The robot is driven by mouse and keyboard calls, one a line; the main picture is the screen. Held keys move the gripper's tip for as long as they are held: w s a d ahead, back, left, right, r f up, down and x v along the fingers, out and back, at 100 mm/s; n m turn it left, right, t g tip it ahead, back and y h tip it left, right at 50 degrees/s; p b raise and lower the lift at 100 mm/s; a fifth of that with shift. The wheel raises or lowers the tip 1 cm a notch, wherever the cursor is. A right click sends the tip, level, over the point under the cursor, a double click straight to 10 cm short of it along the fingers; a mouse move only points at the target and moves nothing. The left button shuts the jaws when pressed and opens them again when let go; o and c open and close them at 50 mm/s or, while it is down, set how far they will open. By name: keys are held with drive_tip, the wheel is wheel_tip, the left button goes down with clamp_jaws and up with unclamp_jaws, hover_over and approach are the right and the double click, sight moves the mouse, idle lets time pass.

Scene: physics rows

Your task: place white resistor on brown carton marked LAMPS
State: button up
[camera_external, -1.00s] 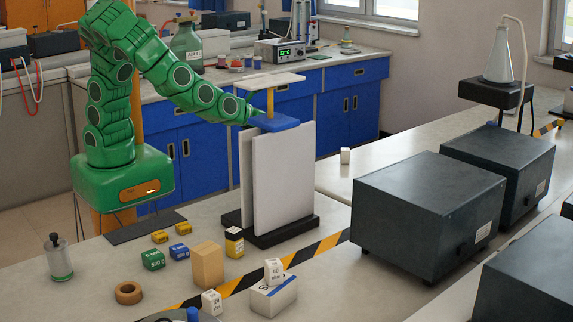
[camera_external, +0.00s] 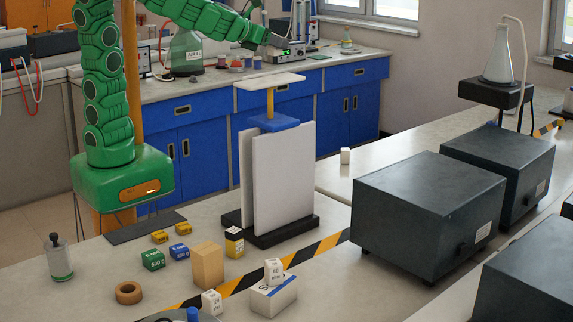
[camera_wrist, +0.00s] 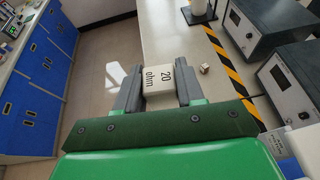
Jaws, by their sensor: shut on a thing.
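My gripper (camera_wrist: 160,92) is shut on a white block marked "20 ohm" (camera_wrist: 160,80), the white resistor, in the wrist view. In the external view my gripper (camera_external: 274,42) is raised high above the stand, near the back counter; the block cannot be made out there. A plain brown box (camera_external: 207,265) stands on the front bench, well below and left of my gripper. No LAMPS lettering is readable on it, so I cannot tell whether it is the carton.
A stand with white panels and a blue block (camera_external: 275,122) rises below my gripper. Small green (camera_external: 153,260), blue and yellow boxes lie by the brown box. A white box (camera_external: 273,297) bears a small white block (camera_external: 274,271). Dark instruments (camera_external: 428,215) fill the right.

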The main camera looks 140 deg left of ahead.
wheel_tip(320, 180, up, 7)
drive_tip(key=shift+f, duration=0.1)
drive_tip(key=w+d+m+t+h, duration=0.1)
drive_tip(key=w+d+m+t, duration=0.3)
drive_tip(key=d, duration=1)
drive_tip(key=w+d+m+t+h, duration=0.15)
drive_tip(key=w+d, duration=0.35)
drive_tip(key=d, duration=0.9)
drive_tip(key=w+d+m+t+h, duration=0.1)
drive_tip(key=w+d+m+t, duration=0.3)
drive_tip(key=d, duration=1.1)
drive_tip(key=n+g, duration=0.2)
hover_over(206, 248)
drive_tip(key=shift+m+t+h, duration=0.25)
drive_tip(key=f, duration=3.5)
drive_tip(key=shift+s+f, duration=0.2)
drive_tip(key=shift+s, duration=0.1)
drive_tip(key=shift+w+f, duration=0.25)
drive_tip(key=shift+f, duration=1.65)
